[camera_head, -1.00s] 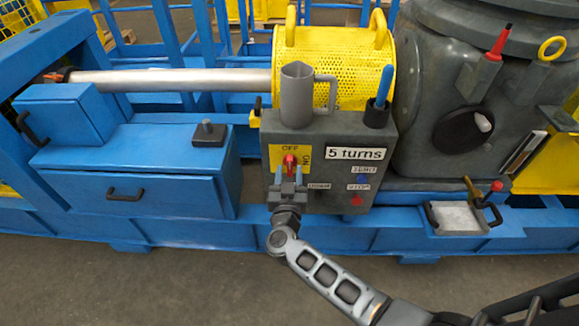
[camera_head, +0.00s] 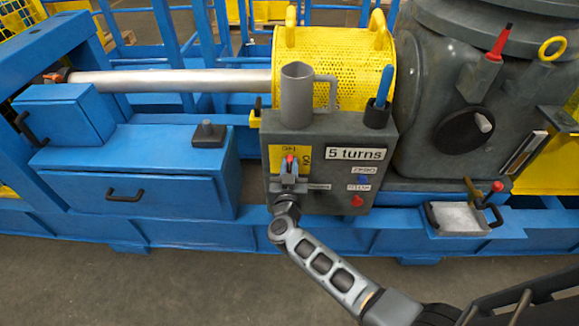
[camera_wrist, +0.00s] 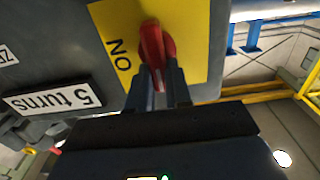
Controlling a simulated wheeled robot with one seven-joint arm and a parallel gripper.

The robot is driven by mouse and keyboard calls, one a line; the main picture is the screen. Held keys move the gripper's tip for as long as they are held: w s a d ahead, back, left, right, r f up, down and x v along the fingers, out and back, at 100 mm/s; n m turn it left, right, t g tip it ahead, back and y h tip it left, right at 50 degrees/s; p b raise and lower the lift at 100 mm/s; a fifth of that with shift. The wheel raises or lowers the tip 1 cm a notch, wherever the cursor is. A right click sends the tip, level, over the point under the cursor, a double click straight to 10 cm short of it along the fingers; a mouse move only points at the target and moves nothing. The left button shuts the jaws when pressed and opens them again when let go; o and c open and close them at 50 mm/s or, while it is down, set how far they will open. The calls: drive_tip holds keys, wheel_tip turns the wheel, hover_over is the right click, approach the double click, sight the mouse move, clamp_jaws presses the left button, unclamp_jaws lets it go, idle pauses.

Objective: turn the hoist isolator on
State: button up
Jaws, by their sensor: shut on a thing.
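The hoist isolator is a red knob (camera_head: 290,158) on a yellow plate (camera_head: 274,160), at the left of the grey control box's front. The plate has an ON label to the right of the knob, and a label above it that is hard to read now. My gripper (camera_head: 290,168) faces the plate from the front, with its fingers either side of the knob. The wrist view shows the red knob (camera_wrist: 152,45) held between my two dark fingertips (camera_wrist: 163,82), with the ON label beside it. I cannot tell exactly where the knob points.
The grey box (camera_head: 330,180) carries a "5 turns" sign (camera_head: 356,154), a blue button (camera_head: 363,180) and a red button (camera_head: 357,201). A grey mug-like holder (camera_head: 297,95) and a blue-handled tool (camera_head: 381,95) stand at its top. Free floor lies in front.

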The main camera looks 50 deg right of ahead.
drive_tip(key=shift+d+r+m, duration=0.1)
drive_tip(key=shift+m, duration=0.2)
clamp_jaws()
drive_tip(key=shift+s+d+f+m+b, duration=0.25)
drive_tip(key=shift+m+b, duration=0.45)
drive_tip(key=shift+m, duration=2.2)
drive_tip(key=shift+s+d+f+m+b, duration=0.25)
drive_tip(key=shift+m+b, duration=0.45)
drive_tip(key=shift+m, duration=2.2)
drive_tip(key=shift+s+d+f+m+b, duration=0.15)
drive_tip(key=shift+f+m+b, duration=0.4)
drive_tip(key=shift+m, duration=2.35)
drive_tip(key=shift+r, duration=0.2)
drive_tip(key=o, duration=0.8)
unclamp_jaws()
drive_tip(key=shift+c, duration=0.2)
drive_tip(key=shift+a+f, duration=0.1)
